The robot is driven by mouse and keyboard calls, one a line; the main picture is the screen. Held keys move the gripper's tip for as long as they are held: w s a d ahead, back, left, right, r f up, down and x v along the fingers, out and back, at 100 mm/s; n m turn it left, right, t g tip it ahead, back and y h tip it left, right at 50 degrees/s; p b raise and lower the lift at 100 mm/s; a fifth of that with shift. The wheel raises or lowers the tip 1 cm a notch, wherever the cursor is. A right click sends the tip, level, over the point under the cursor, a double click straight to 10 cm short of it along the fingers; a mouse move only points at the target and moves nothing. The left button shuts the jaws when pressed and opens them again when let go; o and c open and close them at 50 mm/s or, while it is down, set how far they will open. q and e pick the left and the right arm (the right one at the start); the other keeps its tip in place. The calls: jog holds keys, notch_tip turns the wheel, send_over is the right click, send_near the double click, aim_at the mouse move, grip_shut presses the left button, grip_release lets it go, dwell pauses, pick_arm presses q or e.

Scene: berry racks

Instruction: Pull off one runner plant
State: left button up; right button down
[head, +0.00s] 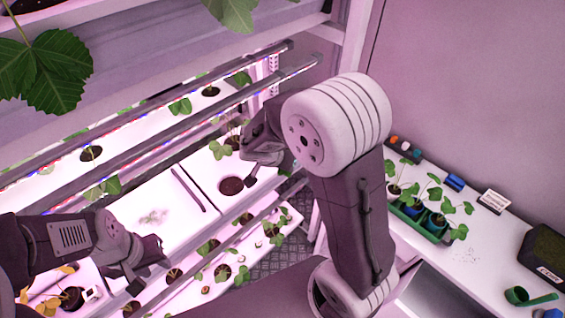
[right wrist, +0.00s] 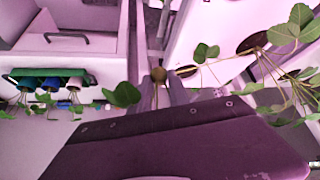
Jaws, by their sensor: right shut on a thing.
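My right gripper (head: 248,148) reaches in at the rack beside the white tray with a round dark pot opening. In the right wrist view its fingers (right wrist: 161,92) are shut on a small runner plant, with a brown round end just past the tips. The runner plant's green leaf (right wrist: 122,95) hangs to the left of the fingers. A thin stem runs right from the fingers towards a larger leafy plant (right wrist: 290,35). In the head view the held plant is mostly hidden by my gripper. My left gripper (head: 150,258) hangs in front of the lower rack; its jaw gap is unclear.
The white trays (head: 150,215) hold potted plants on several lit rack levels. Grey rails (head: 200,80) cross before the rack.

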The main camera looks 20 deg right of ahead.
jog(key=shift+s, duration=0.1)
jog(key=shift+s+d+r+b, duration=0.1)
jog(key=shift+s+d+b, duration=0.2)
jog(key=shift+s, duration=0.35)
jog(key=shift+s+d+r+b, duration=0.1)
jog(key=shift+s+d+b, duration=0.2)
jog(key=shift+s, duration=0.35)
jog(key=shift+s+d+r+b, duration=0.15)
jog(key=shift+s+b, duration=0.2)
jog(key=shift+s, duration=0.3)
jog(key=shift+f, duration=0.1)
jog(key=shift+a, duration=0.1)
